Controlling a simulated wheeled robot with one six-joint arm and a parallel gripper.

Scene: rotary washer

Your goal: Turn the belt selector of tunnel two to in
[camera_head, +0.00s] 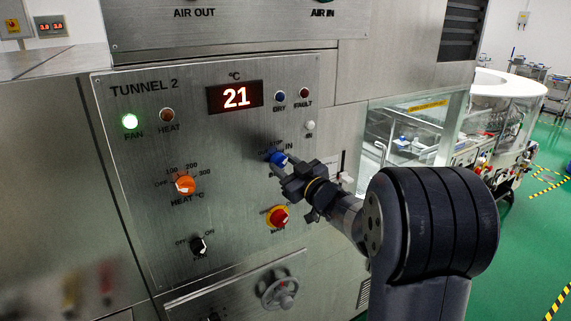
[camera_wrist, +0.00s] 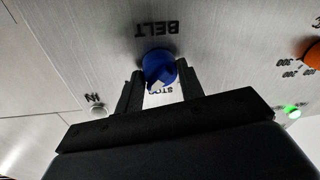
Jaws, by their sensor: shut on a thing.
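The belt selector is a blue knob (camera_head: 275,155) on the steel Tunnel 2 panel (camera_head: 140,205), right of the orange heat knob. In the wrist view the blue knob (camera_wrist: 158,64) sits between my two dark fingertips, under the upside-down word BELT. My gripper (camera_head: 283,163) is shut on the knob; it also shows in the wrist view (camera_wrist: 157,84). The fingers partly cover the lettering around the knob, with part of STOP showing between them. The knob's exact pointing direction is hard to read. A whitish lamp (camera_head: 310,126) marked IN is unlit above right.
A grey handwheel (camera_head: 279,289) is below. The red display (camera_head: 235,96) reads 21. The green FAN lamp (camera_head: 130,121) is lit.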

